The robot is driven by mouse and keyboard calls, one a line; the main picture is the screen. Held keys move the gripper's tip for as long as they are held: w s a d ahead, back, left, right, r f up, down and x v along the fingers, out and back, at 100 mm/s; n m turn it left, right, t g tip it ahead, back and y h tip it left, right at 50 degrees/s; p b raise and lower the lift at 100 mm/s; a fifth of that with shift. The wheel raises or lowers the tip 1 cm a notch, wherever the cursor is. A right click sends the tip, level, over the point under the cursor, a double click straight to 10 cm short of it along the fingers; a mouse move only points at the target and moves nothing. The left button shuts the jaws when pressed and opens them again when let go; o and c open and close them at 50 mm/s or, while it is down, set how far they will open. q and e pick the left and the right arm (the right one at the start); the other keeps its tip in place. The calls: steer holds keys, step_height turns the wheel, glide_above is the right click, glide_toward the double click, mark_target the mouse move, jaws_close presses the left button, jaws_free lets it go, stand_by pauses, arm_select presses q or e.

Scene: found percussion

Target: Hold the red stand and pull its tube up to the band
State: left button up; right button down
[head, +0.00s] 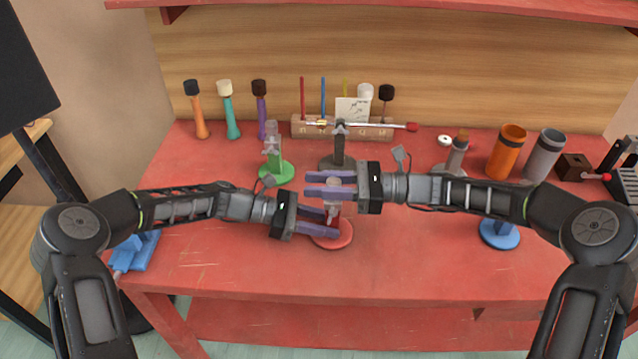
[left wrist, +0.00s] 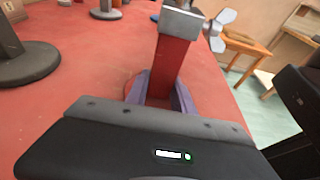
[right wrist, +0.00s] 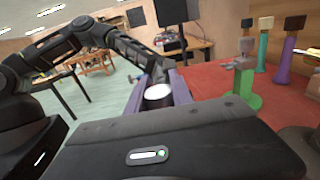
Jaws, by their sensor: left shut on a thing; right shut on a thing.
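The red stand (head: 332,239) stands on the red table near the middle front, with a round base and a square red post that also shows in the left wrist view (left wrist: 172,68). My left gripper (head: 322,223) is low and shut on the post, one finger on each side. A grey collar (left wrist: 184,24) with a wing knob (left wrist: 222,20) tops the post. My right gripper (head: 318,185) is above it, shut on the stand's tube, whose pale round top (right wrist: 158,91) shows between the fingers. I cannot make out a band on the tube.
A green stand (head: 276,173) and a dark grey stand (head: 339,160) stand behind. A blue stand (head: 499,235) is at right. A wooden rack (head: 312,130) with coloured rods is at the back. The table front is clear.

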stand_by(0.4)
step_height(320, 180, up, 6)
steer(key=shift+f, duration=0.15)
steer(key=c, duration=1.1)
jaws_free()
steer(key=d, duration=1.2)
